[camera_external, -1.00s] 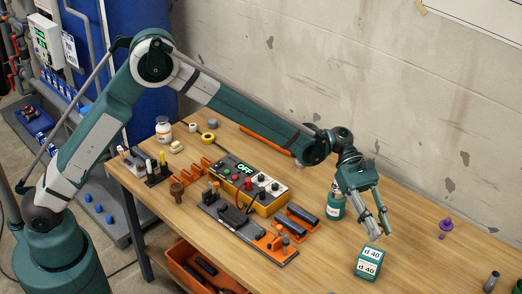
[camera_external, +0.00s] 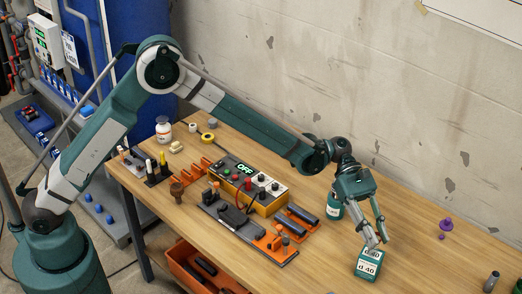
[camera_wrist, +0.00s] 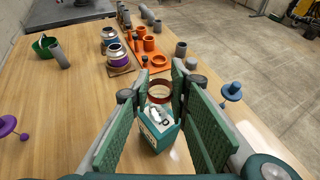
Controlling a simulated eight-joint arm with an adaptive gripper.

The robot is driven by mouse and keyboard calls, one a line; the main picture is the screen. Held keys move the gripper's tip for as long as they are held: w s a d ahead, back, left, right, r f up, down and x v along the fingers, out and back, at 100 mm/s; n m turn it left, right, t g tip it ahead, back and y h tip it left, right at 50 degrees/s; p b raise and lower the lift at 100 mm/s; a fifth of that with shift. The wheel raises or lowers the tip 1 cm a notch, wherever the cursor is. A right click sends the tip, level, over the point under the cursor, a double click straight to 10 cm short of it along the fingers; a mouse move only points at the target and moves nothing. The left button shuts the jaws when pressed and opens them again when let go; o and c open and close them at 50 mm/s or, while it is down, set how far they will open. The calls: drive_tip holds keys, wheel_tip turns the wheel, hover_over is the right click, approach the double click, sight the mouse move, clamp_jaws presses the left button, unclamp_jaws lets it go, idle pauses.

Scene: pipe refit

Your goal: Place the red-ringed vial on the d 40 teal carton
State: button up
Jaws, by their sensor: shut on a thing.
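The teal carton (camera_external: 368,267) with white "d 40" labels stands on the wooden table at the front right. In the wrist view the carton (camera_wrist: 150,138) is below and between my fingers. My gripper (camera_external: 376,242) is directly above the carton, fingers pointing down, its tips close to the top. In the wrist view my gripper (camera_wrist: 159,92) is shut on the red-ringed vial, whose brownish-red ring (camera_wrist: 159,88) shows between the fingers. The vial is hardly visible in the external view. I cannot tell whether its bottom touches the carton.
A purple knobbed piece (camera_external: 446,225) and a grey cylinder (camera_external: 491,282) lie to the right. The yellow control box (camera_external: 250,188) is left. Bare table surrounds the carton on the right.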

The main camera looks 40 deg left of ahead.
drive_tip(key=shift+f, duration=0.15)
drive_tip(key=o, duration=0.9)
drive_tip(key=shift+c, duration=0.2)
drive_tip(key=shift+r, duration=0.2)
drive_tip(key=p+v, duration=0.2)
drive_tip(key=v, duration=1)
drive_tip(key=shift+a, duration=0.1)
